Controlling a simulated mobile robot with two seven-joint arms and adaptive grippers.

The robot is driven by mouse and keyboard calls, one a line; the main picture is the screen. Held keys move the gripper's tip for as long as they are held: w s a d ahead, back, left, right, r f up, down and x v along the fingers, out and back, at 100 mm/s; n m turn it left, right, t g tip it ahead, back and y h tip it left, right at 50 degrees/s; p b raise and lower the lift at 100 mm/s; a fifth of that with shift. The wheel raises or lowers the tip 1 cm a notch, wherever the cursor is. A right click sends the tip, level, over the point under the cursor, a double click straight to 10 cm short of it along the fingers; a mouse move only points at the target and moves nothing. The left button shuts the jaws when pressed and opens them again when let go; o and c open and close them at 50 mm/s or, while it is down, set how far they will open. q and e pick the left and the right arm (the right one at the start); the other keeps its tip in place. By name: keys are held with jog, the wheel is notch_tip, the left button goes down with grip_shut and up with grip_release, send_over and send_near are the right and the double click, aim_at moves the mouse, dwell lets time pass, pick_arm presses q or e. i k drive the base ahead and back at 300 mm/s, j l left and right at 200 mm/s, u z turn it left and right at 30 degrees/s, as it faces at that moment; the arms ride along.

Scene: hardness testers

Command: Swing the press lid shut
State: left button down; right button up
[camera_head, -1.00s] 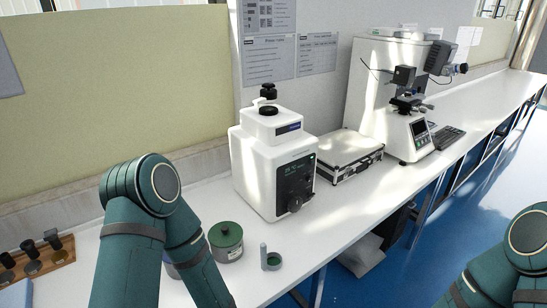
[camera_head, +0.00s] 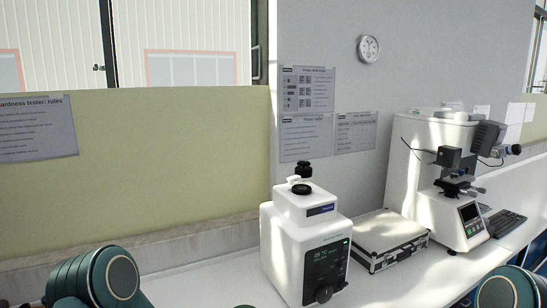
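The white press (camera_head: 290,243) stands on the bench, right of the picture's middle, with a dark display and a knob on its front. On its top block is a dark round ring (camera_head: 301,188). The lid, with a black knob (camera_head: 304,169), appears just behind this ring, seemingly swung off it; the small size makes its exact angle hard to tell. My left arm shows only as a green joint at the bottom left, and my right arm as a green joint at the bottom right. Both grippers are outside the view.
A black-and-silver case (camera_head: 391,241) lies right of the press. Beyond it stands a large white hardness tester (camera_head: 437,185) with a keyboard (camera_head: 506,222). A yellowish panel (camera_head: 150,170) is behind the bench at left. The space above the press is clear.

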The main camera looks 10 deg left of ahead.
aim_at(300, 172)
jog(key=i+l+u, duration=0.2)
jog(key=l, duration=0.25)
jog(key=l+u, duration=0.2)
jog(key=l, duration=0.3)
jog(key=i+l+u, duration=0.1)
jog(key=l, duration=0.55)
jog(key=i+l, duration=0.15)
jog(key=l, duration=0.5)
jog(key=i+l+u, duration=0.15)
jog(key=l, duration=0.5)
jog(key=k, duration=0.05)
